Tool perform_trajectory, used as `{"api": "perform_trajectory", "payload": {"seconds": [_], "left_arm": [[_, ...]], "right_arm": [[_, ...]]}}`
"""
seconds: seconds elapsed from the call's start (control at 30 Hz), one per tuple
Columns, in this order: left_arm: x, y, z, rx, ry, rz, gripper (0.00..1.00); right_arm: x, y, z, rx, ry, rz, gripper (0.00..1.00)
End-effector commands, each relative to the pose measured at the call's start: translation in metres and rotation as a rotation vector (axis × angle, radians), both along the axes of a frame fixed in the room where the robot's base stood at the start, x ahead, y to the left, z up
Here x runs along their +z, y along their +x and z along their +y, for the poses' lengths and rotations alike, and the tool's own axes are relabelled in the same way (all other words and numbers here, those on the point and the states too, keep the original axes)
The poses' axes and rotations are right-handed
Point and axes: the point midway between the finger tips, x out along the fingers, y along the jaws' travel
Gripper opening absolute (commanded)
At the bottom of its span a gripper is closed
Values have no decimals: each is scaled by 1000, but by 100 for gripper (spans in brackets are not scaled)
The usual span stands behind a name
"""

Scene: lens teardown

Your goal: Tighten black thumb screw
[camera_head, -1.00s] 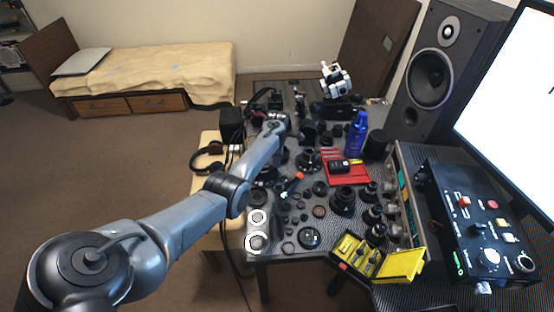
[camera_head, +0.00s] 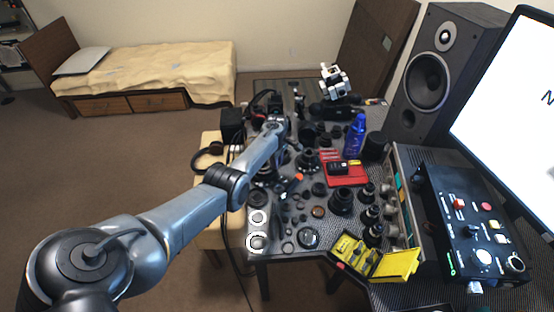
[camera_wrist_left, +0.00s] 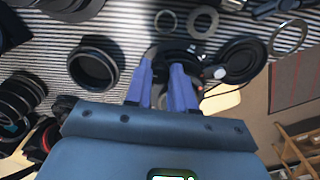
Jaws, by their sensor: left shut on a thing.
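My left gripper (camera_wrist_left: 163,66) has its two blue fingers pointing down at a cluster of black round parts (camera_wrist_left: 180,50) on the striped table top in the left wrist view. The fingers are closed on a small dark part between the tips, mostly hidden by them. I cannot tell clearly whether it is the black thumb screw. In the head view, my left arm reaches over the table's left side, and its fingertips are hard to make out. My right gripper is not in view.
A black ring (camera_wrist_left: 93,65) lies left of the fingers, and a black disc (camera_wrist_left: 240,60) lies right. The table holds many lens parts, a blue bottle (camera_head: 355,137), a red tray (camera_head: 345,174) and an open yellow case (camera_head: 398,265). A control box (camera_head: 470,228) stands at right.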

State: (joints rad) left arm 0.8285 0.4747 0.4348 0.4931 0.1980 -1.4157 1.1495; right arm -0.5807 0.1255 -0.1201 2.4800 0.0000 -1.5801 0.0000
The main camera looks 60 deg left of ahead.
Motion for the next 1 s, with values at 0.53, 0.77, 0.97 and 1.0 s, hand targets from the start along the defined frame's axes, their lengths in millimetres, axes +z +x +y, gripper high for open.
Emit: {"api": "perform_trajectory", "payload": {"seconds": [0.53, 0.77, 0.97, 1.0], "left_arm": [[0, -1, 0, -174, 0, 0, 0], [0, -1, 0, -175, 0, 0, 0], [0, -1, 0, -174, 0, 0, 39], [0, -1, 0, -174, 0, 0, 45]], "right_arm": [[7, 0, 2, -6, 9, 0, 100], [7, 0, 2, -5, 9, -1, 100], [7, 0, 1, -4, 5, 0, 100], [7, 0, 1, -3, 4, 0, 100]]}}
